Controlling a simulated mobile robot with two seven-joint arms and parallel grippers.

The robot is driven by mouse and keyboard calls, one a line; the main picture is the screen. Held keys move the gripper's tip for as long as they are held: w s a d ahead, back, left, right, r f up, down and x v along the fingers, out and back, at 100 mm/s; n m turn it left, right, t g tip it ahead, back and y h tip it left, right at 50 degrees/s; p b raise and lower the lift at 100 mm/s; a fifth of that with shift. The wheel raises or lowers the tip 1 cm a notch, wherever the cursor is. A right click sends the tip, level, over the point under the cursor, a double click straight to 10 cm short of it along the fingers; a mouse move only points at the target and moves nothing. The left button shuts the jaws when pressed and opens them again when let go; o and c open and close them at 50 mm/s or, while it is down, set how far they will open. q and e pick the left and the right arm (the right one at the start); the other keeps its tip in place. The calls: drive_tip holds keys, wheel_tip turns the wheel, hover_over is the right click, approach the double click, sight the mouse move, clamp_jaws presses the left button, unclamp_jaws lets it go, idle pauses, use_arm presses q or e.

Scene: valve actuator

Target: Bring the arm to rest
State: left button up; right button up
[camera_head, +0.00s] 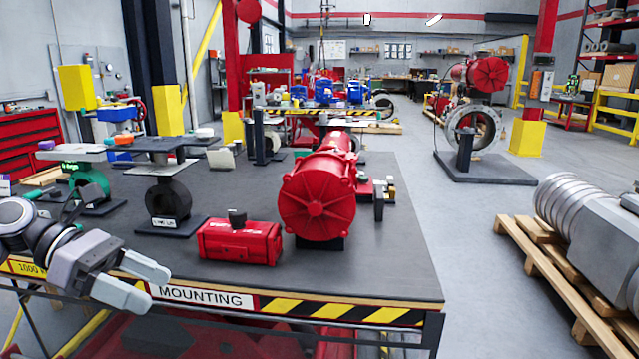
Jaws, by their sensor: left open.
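My left gripper (146,283) comes in from the left, in front of the near edge of the mounting table (390,268). Its two grey fingers are spread apart with nothing between them. A small red actuator box (240,243) with a black knob on top lies on the table, right of the gripper and apart from it. A large red cylindrical actuator (318,205) stands behind it to the right. A black valve on a stand (168,203) is behind the gripper. My right gripper is not in view.
The table's near edge has a yellow-black stripe and a "MOUNTING" label (203,297). Green and other valve parts (90,183) stand at the table's left. A wooden pallet (540,265) with a grey machine part (600,230) is at right. The floor between is clear.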

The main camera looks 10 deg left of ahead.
use_arm(q)
drive_tip(key=w+d+f+n+t+h+p, duration=0.15)
drive_tip(key=d+f+n+t, duration=0.4)
drive_tip(key=n, duration=0.65)
drive_tip(key=w+d+f+n+t+y, duration=0.15)
drive_tip(key=d+f+n+t, duration=0.4)
drive_tip(key=n, duration=0.55)
drive_tip(key=s+d+f+n+g+y+p, duration=0.1)
drive_tip(key=s+f+n+g+y, duration=0.1)
drive_tip(key=s+f+n+y, duration=0.2)
drive_tip(key=s+d+f+n+g+y+p, duration=0.1)
drive_tip(key=s+f+n+y, duration=0.4)
drive_tip(key=s+f+n, duration=0.5)
wheel_tip(320, 180, down, 8)
drive_tip(key=d+n, duration=0.1)
drive_tip(key=n, duration=0.8)
drive_tip(key=shift+s+d+g+y, duration=0.2)
drive_tip(key=shift+d+g+y, duration=0.1)
drive_tip(key=shift+g, duration=0.1)
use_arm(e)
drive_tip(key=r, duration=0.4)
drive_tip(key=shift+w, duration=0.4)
